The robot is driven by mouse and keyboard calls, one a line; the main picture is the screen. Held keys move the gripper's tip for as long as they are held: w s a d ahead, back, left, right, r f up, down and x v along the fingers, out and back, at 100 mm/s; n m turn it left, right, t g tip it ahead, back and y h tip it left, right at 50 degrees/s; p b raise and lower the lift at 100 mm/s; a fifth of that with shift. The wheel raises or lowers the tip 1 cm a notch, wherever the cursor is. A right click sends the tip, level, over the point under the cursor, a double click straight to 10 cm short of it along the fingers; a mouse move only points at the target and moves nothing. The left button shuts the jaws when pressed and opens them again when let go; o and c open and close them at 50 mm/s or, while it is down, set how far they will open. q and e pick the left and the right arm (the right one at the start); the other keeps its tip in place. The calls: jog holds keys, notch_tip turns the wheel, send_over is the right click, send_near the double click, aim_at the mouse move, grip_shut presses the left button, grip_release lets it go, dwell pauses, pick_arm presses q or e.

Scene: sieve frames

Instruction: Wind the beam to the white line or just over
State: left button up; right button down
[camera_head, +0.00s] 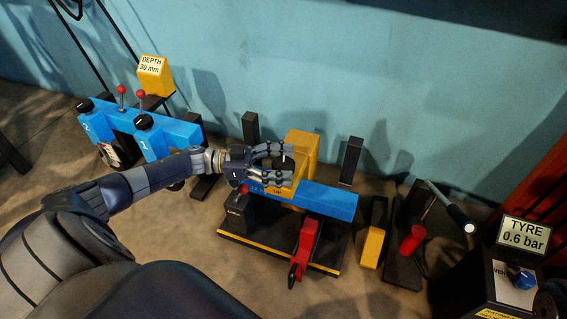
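The blue beam (330,201) lies across a low black stand between two dark posts. A red crank (305,240) with a dark handle sits at the front of the stand. My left gripper (291,162) is over the left part of the beam, in front of a yellow block (304,146). I cannot make out the white line clearly.
A dark box with a red knob (244,189) stands just below my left gripper. A blue frame (176,128) with red-topped levers and a yellow depth sign (155,75) are at the left. A tyre-pressure unit (522,235) and a red cylinder (412,240) are at the right.

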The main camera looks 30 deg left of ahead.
pick_arm(q)
jog(key=v, duration=1.2)
dwell(0.5)
